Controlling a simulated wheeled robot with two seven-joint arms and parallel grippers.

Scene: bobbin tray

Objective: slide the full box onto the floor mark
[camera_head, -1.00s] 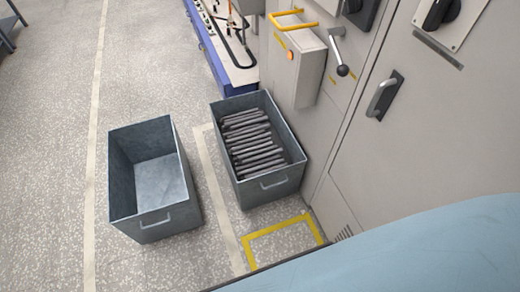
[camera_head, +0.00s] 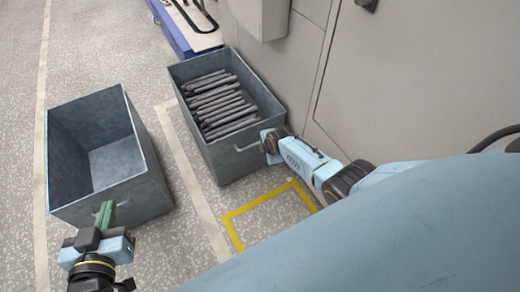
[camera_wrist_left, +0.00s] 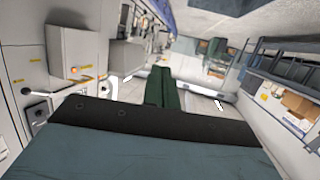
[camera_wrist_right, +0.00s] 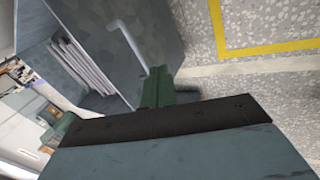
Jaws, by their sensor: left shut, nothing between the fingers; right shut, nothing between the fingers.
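The full box (camera_head: 232,168), a grey metal bin with dark rods (camera_head: 218,100) in it, stands on the floor beside the cabinet. The floor mark (camera_head: 257,199), a yellow outline, lies just in front of it. My right gripper (camera_head: 266,143) is at the box's front wall, by the right end of its handle. In the right wrist view its shut green fingers (camera_wrist_right: 158,80) lie close to the handle (camera_wrist_right: 130,42); I cannot tell whether they touch. My left gripper (camera_head: 105,214) is shut and empty, near the front wall of the empty box (camera_head: 145,195).
The grey cabinet (camera_head: 385,90) borders the full box on the right. A blue-edged bench (camera_head: 170,28) stands behind it. A pale floor stripe (camera_head: 190,160) runs between the two boxes. Floor inside the yellow outline is clear.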

